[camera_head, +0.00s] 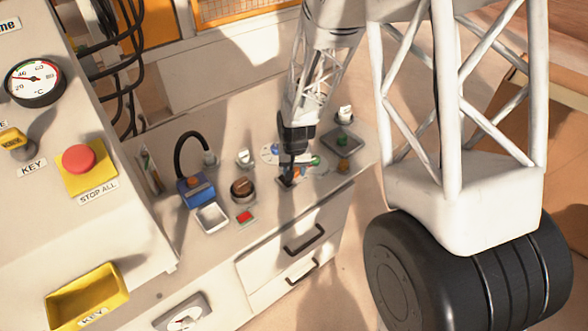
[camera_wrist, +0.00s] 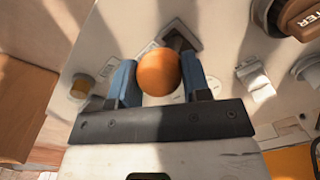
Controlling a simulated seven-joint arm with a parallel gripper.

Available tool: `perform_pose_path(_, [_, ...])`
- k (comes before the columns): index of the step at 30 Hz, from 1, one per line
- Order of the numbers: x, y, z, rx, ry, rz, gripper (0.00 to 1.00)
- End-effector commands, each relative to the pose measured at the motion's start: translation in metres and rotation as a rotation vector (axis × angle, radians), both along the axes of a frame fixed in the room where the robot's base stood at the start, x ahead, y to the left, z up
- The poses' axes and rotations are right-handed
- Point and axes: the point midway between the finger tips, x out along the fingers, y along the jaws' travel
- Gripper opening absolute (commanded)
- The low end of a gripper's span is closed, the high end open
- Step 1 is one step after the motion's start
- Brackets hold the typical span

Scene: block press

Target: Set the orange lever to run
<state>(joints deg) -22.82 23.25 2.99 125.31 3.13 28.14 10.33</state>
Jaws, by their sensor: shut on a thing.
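The orange lever has a round orange knob (camera_wrist: 158,72), seen in the wrist view between the two blue fingers. My gripper (camera_wrist: 160,82) is shut on this knob. A dark base (camera_wrist: 182,38) with a slot shows just beyond the knob on the pale panel. In the head view my gripper (camera_head: 290,176) points down at the counter's right part, and the lever is mostly hidden by it. The run marking cannot be read in either view, so I cannot tell which setting the lever is at.
A brown knob (camera_head: 242,188), a white switch (camera_head: 244,157) and a red button (camera_head: 245,217) stand left of my gripper on the counter. A blue device (camera_head: 195,190) and a white tray (camera_head: 212,217) are further left.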

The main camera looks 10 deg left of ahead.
Motion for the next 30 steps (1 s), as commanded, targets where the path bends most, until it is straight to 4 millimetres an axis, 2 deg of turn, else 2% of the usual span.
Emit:
perform_pose_path(16, [0.011, 0.011, 0.005, -0.072, 0.072, 0.001, 0.01])
perform_pose_path(30, [0.042, 0.043, 0.008, -0.296, 0.294, 0.001, 0.01])
